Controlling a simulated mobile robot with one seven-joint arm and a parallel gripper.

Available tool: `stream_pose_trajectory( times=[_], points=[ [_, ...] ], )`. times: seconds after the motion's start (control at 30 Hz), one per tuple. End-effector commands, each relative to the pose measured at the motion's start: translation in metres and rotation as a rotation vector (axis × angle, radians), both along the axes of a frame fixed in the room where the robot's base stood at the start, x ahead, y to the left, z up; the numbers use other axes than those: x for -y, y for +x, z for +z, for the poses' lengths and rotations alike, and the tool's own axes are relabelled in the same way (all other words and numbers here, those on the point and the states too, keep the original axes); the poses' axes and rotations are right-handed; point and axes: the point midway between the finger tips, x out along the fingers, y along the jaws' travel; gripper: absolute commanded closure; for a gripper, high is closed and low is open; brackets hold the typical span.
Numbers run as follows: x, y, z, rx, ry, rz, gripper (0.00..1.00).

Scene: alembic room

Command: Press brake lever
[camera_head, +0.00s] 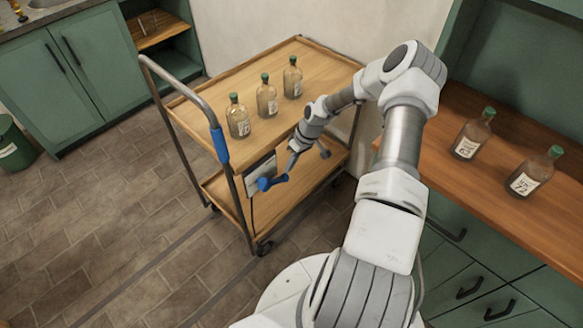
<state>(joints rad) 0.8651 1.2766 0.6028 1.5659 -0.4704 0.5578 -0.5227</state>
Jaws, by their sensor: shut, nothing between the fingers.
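The brake lever (272,183) is a small blue-ended lever low on the near side of the wooden cart (320,62), beside a grey plate (262,164). My gripper (291,168) reaches down from the right, close to the lever and just above its right end. It is shut and empty. I cannot tell whether the fingertips touch the lever. My wrist hides part of the cart's near edge.
Three bottles (266,96) with green caps stand on the cart top. The cart's metal push handle (182,88) has a blue grip (220,145). Two bottles (471,136) stand on the right counter (440,125). A green bin (14,145) stands at the left. The tiled floor left of the cart is clear.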

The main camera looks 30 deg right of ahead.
Motion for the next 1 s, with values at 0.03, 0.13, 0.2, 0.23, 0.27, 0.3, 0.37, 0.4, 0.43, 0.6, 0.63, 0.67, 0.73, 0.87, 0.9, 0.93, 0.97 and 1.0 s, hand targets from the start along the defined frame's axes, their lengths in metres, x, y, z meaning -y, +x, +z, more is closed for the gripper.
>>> stream_pose_trajectory(
  times=[0.03,0.13,0.2,0.23,0.27,0.3,0.37,0.4,0.43,0.6,0.63,0.67,0.73,0.87,0.9,0.93,0.97,1.0],
  points=[
    [-0.001,0.002,0.007,0.002,-0.001,0.001,1.00],
    [0.006,0.004,0.022,0.005,-0.003,-0.003,1.00],
    [0.016,0.003,0.037,0.005,-0.003,-0.004,1.00],
    [0.020,0.004,0.044,0.005,-0.003,-0.004,1.00],
    [0.023,0.004,0.049,0.006,-0.003,-0.002,1.00],
    [0.027,0.003,0.057,0.005,-0.002,-0.002,1.00],
    [0.034,0.003,0.067,0.004,-0.002,-0.004,1.00],
    [0.037,0.003,0.072,0.004,-0.003,-0.002,1.00],
    [0.040,0.003,0.077,0.005,-0.003,-0.001,1.00],
    [0.049,0.002,0.091,0.003,-0.001,-0.001,1.00],
    [0.050,0.002,0.093,0.004,-0.001,0.000,1.00],
    [0.051,0.002,0.094,0.004,-0.001,0.000,1.00],
    [0.051,0.002,0.095,0.002,0.000,0.000,1.00],
    [0.051,0.002,0.095,0.002,0.000,0.000,1.00],
    [0.051,0.002,0.095,0.002,0.000,0.000,1.00],
    [0.051,0.002,0.095,0.002,0.000,0.000,1.00],
    [0.051,0.002,0.095,0.002,0.000,0.000,1.00],
    [0.051,0.002,0.095,0.002,0.000,0.000,1.00]
  ],
)
